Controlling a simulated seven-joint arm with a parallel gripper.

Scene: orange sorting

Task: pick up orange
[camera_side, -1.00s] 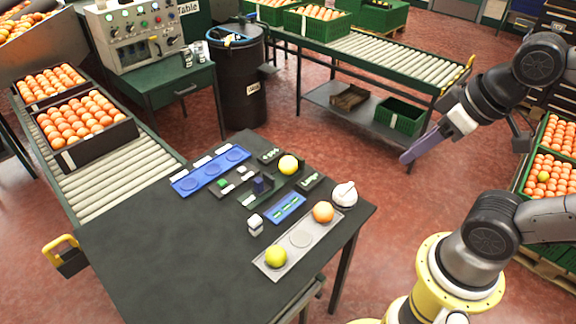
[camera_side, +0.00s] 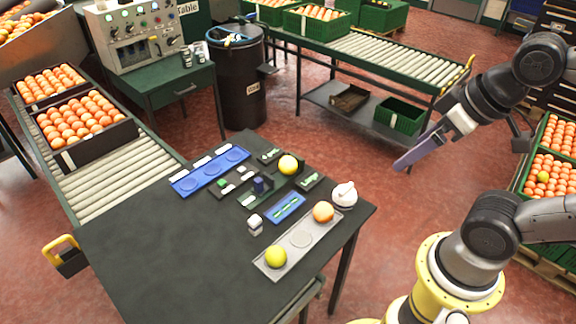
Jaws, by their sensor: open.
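One orange (camera_side: 323,211) rests at the upper right end of a pale tray (camera_side: 270,265) on the dark table. A yellow-green fruit (camera_side: 276,256) sits at the lower left end of the same tray, and the round spot between them is empty. Another yellow fruit (camera_side: 288,165) sits near the table's back edge. My gripper (camera_side: 402,164) is up to the right of the table, beyond its edge, with long purple-grey fingers pointing down and left. It is open and apart from every fruit; the gap between its fingers is hard to see from this side.
A white rounded object (camera_side: 344,195) stands beside the orange. Orange crates (camera_side: 88,125) stand on a roller conveyor.

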